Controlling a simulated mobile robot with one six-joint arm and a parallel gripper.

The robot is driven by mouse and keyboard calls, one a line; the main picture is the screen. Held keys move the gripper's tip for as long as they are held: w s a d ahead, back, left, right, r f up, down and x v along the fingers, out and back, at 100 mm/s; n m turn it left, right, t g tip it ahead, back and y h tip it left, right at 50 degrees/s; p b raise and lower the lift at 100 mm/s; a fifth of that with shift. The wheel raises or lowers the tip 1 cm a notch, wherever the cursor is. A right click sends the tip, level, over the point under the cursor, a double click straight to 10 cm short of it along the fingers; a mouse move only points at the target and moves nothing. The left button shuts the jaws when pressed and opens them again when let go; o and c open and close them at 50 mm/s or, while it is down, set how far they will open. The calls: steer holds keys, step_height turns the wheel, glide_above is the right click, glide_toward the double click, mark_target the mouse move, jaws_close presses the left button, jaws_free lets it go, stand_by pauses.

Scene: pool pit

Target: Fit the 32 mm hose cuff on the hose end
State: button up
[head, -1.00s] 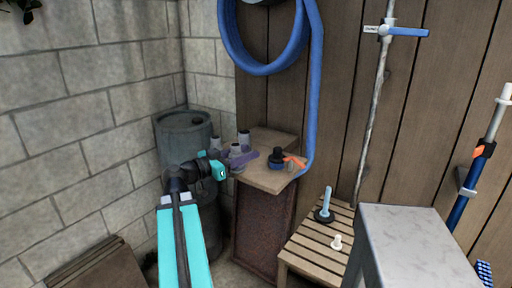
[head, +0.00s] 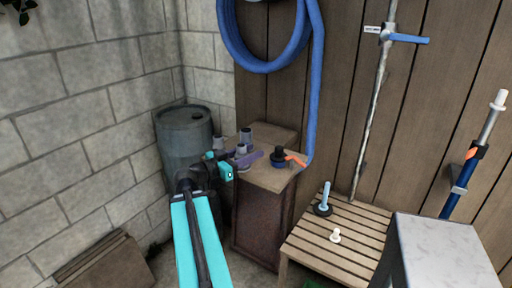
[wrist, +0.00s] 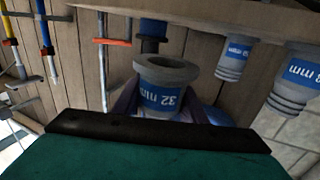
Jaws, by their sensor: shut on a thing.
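My gripper (head: 252,160), with purple fingers, is shut on a grey cuff (wrist: 165,75) marked 32 mm on a blue label. The cuff's open ring faces up in the wrist view. In the head view the gripper is low at the cabinet top, beside the other cuffs. The blue hose (head: 317,90) hangs from a coil on the wall down to the right edge of the cabinet. I cannot clearly make out the hose end.
Two more grey cuffs (wrist: 233,60) (wrist: 296,78) stand to one side, labels hard to read. They are on the wooden cabinet top (head: 268,180). A barrel (head: 185,135) stands behind left. A slatted bench (head: 340,235) and a grey-topped stand (head: 440,245) are at right.

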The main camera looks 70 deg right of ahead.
steer(key=shift+d+p, duration=0.3)
steer(key=shift+d, duration=0.3)
steer(key=d+p, duration=0.1)
steer(key=d, duration=0.1)
steer(key=w+d+p, duration=0.1)
steer(key=d, duration=0.1)
steer(key=shift+w+f, duration=0.1)
steer(key=shift+w+d+f+p, duration=0.2)
steer(key=shift+d+p, duration=0.3)
steer(key=shift+d, duration=0.1)
steer(key=shift+w+d+r+p, duration=0.1)
steer(key=shift+d+p, duration=0.45)
steer(key=shift+d, duration=0.2)
step_height(320, 180, down, 2)
steer(key=shift+f, duration=0.7)
steer(key=shift+a, duration=0.15)
